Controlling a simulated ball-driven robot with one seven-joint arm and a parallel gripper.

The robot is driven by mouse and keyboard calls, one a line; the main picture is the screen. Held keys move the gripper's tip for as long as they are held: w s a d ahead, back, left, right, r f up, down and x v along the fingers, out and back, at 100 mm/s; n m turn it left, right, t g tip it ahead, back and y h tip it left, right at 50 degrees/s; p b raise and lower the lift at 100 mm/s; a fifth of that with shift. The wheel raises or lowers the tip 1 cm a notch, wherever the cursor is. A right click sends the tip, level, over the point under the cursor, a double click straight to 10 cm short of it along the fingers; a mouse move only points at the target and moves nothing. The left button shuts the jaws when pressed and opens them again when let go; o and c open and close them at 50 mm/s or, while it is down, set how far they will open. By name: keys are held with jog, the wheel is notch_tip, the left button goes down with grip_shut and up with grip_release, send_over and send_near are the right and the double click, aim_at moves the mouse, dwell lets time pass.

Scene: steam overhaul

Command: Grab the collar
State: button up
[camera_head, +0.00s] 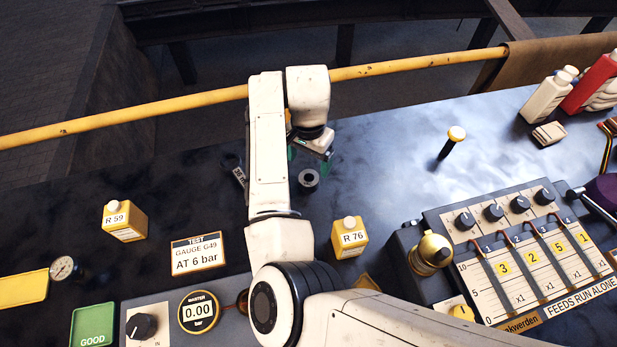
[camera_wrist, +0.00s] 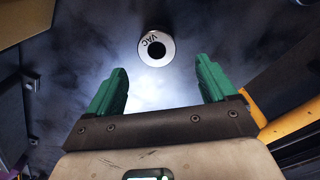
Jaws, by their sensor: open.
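The collar (camera_head: 309,181) looks like a short grey ring with a dark hole, standing on the dark bench just in front of my gripper. In the wrist view the collar (camera_wrist: 143,41) shows a pale top face lettered VAC around a black bore. My gripper (camera_wrist: 163,80) has two green fingers spread wide with nothing between them. The collar lies beyond the fingertips, roughly between their lines and slightly left. In the head view my gripper (camera_head: 311,150) is partly hidden by my arm. The exact gap to the collar cannot be told.
Yellow blocks R 59 (camera_head: 125,222) and R 76 (camera_head: 349,238) stand either side of my arm. A test sign (camera_head: 198,254) is at left. A brass-knobbed control panel (camera_head: 520,250) fills the right. A yellow rail (camera_head: 420,63) runs behind. Bench right of the collar is clear.

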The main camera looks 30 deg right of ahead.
aim_at(309, 175)
jog(key=shift+s+a+f+p, duration=0.1)
jog(key=shift+f+p, duration=0.2)
jog(key=shift+f, duration=0.75)
jog(key=shift+s+d+f+p, duration=0.1)
jog(key=shift+f+p, duration=0.15)
jog(key=shift+f, duration=0.8)
jog(key=shift+s+a+f+p, duration=0.1)
jog(key=shift+f+p, duration=0.2)
jog(key=shift+f, duration=0.75)
jog(key=c, duration=1.5)
jog(key=shift+r, duration=0.1)
